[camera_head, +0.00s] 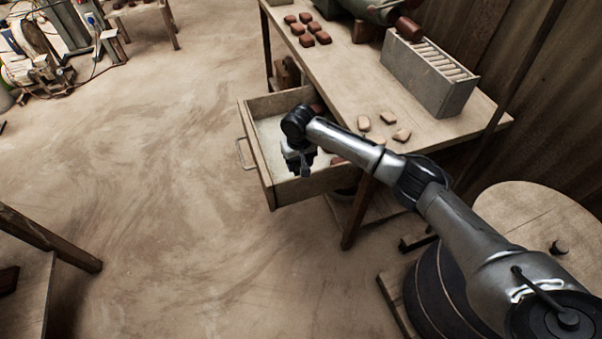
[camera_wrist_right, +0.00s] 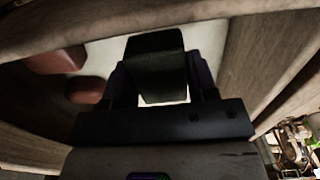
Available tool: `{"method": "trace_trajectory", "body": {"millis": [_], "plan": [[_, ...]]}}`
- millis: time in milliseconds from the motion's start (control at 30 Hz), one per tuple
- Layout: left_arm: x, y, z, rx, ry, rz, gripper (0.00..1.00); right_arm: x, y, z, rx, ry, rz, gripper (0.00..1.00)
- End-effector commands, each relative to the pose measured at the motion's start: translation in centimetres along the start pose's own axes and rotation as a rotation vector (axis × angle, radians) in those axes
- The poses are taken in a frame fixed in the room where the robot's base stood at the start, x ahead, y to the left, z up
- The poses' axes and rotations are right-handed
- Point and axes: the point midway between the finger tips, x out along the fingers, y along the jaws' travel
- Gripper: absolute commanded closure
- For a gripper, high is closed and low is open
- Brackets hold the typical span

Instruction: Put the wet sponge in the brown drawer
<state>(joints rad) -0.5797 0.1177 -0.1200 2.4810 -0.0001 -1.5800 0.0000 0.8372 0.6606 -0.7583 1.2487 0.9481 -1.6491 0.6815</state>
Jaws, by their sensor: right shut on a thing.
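The brown wooden drawer (camera_head: 256,160) is pulled open under the table, with a pale inside. Its walls also show in the right wrist view (camera_wrist_right: 60,35). My right gripper (camera_head: 304,172) points down over the open drawer, within its outline. In the right wrist view, the gripper (camera_wrist_right: 157,92) is shut on a dark greenish block, seemingly the wet sponge (camera_wrist_right: 157,62). The sponge is hard to make out in the head view. Whether it touches the drawer floor I cannot tell. My left gripper is not in view.
Reddish-brown pieces (camera_wrist_right: 85,89) lie in the drawer beside the gripper. The table (camera_head: 345,75) above carries several brown pieces (camera_head: 306,30), a few pale pieces (camera_head: 387,117) and a grey slotted box (camera_head: 430,75). A round wooden top (camera_head: 530,215) stands at right.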

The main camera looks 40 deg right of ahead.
Motion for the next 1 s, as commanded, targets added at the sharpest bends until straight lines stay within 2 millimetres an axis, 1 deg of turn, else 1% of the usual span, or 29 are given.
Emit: {"method": "trace_trajectory", "body": {"millis": [33, 233, 400, 467, 900, 933, 1000], "plan": [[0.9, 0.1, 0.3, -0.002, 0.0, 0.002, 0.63, 1.2, 0.0, 0.0, 0.0, -0.001, 0.001, 0.67], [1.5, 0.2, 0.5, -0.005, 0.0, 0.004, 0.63, 2.4, 0.0, 0.0, 0.0, -0.001, 0.0, 0.67], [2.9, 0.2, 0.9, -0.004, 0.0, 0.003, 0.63, 4.7, 0.0, 0.0, 0.0, -0.001, 0.001, 0.67], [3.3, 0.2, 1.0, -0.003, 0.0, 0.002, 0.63, 5.2, 0.0, 0.0, 0.0, 0.0, 0.0, 0.67], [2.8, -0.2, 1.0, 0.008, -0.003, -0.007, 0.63, 5.5, 0.0, 0.0, 0.001, -0.001, 0.0, 0.67], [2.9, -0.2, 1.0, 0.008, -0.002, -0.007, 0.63, 5.5, 0.0, 0.0, 0.001, 0.0, 0.0, 0.46], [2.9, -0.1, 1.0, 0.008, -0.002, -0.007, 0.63, 5.5, 0.0, 0.0, 0.001, 0.0, 0.0, 0.39]]}}
